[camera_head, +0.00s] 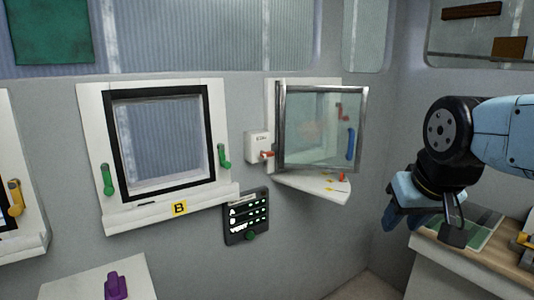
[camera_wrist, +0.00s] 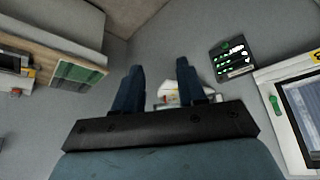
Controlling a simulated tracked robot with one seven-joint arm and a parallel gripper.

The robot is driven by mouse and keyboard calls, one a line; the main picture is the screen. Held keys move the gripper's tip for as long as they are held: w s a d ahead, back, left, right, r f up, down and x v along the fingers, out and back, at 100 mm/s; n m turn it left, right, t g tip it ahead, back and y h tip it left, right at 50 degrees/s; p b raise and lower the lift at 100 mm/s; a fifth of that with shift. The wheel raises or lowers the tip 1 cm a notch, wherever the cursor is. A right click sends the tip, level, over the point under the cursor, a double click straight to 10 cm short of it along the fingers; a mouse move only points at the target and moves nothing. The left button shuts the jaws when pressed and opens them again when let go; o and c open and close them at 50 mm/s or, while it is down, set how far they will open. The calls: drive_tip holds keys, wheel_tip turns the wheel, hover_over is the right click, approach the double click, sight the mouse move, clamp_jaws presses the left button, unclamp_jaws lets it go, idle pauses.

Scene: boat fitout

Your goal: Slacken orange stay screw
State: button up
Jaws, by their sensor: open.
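A small orange-red screw (camera_head: 342,176) stands on a white quarter-round stay plate (camera_head: 312,187) below the open, metal-framed window (camera_head: 322,130) in the head view. In the wrist view, part of what looks like the plate (camera_wrist: 168,98) shows between my fingers, with small reddish spots too small to make out. My gripper (camera_head: 405,216) hangs to the right of the plate, apart from it. Its two dark blue fingers also show in the wrist view (camera_wrist: 160,80), spread apart with nothing between them.
A white box (camera_head: 257,146) with an orange-red part sits left of the open window. A dark panel (camera_head: 246,216) with lit marks hangs below. Window B (camera_head: 162,145) has green handles. A wood-topped counter (camera_head: 470,257) stands below my arm at right.

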drive_tip(key=shift+w, duration=0.1)
drive_tip(key=w+m+t, duration=0.3)
drive_tip(key=w, duration=0.9)
drive_tip(key=m+t+y, duration=0.6)
drive_tip(key=m+y, duration=0.2)
drive_tip(key=y, duration=0.2)
approach(269, 156)
drive_tip(key=x, duration=1.1)
drive_tip(key=shift+w, duration=0.15)
